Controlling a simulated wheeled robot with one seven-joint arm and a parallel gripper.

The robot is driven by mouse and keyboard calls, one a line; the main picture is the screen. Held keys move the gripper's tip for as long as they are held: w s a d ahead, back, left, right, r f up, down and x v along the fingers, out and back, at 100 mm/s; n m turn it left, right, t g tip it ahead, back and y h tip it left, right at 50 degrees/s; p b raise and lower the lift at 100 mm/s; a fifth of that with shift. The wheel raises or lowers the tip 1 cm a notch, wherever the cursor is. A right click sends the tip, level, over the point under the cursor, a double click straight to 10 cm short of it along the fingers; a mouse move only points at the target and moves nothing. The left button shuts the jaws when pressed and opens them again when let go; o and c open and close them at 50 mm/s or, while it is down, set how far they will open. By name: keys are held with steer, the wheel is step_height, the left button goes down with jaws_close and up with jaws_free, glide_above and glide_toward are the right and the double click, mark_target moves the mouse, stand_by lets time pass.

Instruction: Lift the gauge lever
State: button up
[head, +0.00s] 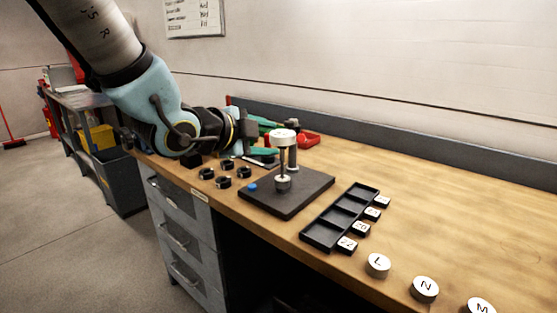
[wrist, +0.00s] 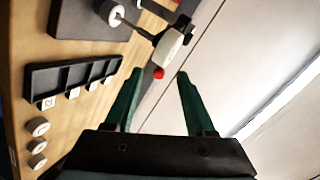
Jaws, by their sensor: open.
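The gauge (head: 284,138) has a pale round head on a post above a dark base plate (head: 305,197). In the wrist view the gauge head (wrist: 170,46) lies just beyond the fingertips. A small red ball (wrist: 158,73), which looks like the lever's knob, shows below the gauge head, between the two fingertips in the picture. I cannot tell whether it is within their reach in depth. My gripper (wrist: 160,74) is open, with green fingers on either side of the ball and nothing held. It also shows left of the gauge (head: 268,138).
A black compartment tray (head: 323,236) lies right of the plate with several small labelled blocks beside it. Lettered discs such as the L disc (head: 378,263) stand nearer the front edge. Several black rings (head: 224,182) lie left of the plate.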

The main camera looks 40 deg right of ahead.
mark_target(302, 140)
steer(key=shift+m+g+h, duration=0.3)
steer(key=shift+m, duration=0.2)
steer(key=x, duration=0.3)
steer(key=s+p+x, duration=0.1)
steer(key=x, duration=0.3)
steer(key=p+x, duration=0.1)
steer(key=x, duration=0.2)
steer(key=shift+s+d+r, duration=0.15)
steer(key=shift+s+d, duration=0.1)
steer(key=shift+d, duration=0.4)
jaws_close()
stand_by(0.4)
